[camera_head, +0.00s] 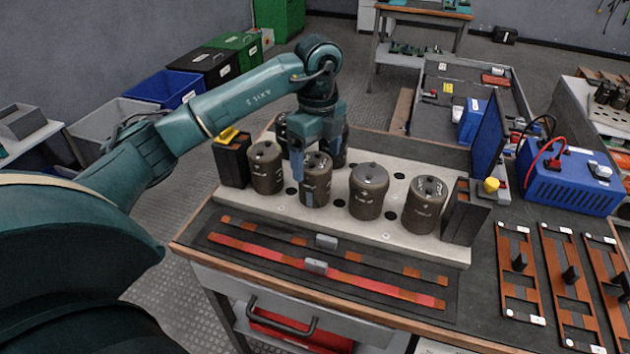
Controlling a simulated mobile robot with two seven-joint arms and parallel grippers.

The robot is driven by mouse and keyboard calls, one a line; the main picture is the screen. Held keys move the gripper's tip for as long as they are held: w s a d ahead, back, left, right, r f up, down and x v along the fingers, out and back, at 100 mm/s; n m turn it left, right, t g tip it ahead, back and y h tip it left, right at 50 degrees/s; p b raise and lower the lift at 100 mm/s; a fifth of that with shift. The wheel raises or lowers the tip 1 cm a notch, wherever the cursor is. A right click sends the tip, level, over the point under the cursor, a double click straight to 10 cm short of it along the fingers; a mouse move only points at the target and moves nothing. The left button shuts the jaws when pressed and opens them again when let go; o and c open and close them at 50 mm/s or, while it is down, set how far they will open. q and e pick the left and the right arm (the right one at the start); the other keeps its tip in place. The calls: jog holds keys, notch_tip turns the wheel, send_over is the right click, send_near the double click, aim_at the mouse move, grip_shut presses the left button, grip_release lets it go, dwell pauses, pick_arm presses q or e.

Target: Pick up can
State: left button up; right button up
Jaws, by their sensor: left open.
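Several dark brown cylindrical cans stand upright on a pale perforated rack plate (282,207) on the workbench. The front row has a can at the left (265,168), a second can (316,186), a third can (368,191) and a fourth can (425,204) at the right. More cans stand partly hidden behind my left arm. My left gripper (312,178) points down at the second can, with a finger in front of its upper part. It is open; whether it touches the can is not clear. My right gripper is not in view.
Black end blocks (232,160) and (465,212) flank the row. A red strip (330,268) with a grey handle lies in front. A blue power unit (570,178) and copper-coloured bar frames (518,272) occupy the right side. Bins line the back left wall.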

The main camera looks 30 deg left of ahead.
pick_arm(q)
jog(key=f, duration=0.5)
jog(key=shift+s+a+f+b, duration=0.1)
jog(key=shift+a+f+b, duration=0.15)
jog(key=shift+f+b, duration=0.05)
jog(key=shift+c, duration=0.3)
jog(key=shift+r, duration=0.1)
jog(key=c, duration=1.4)
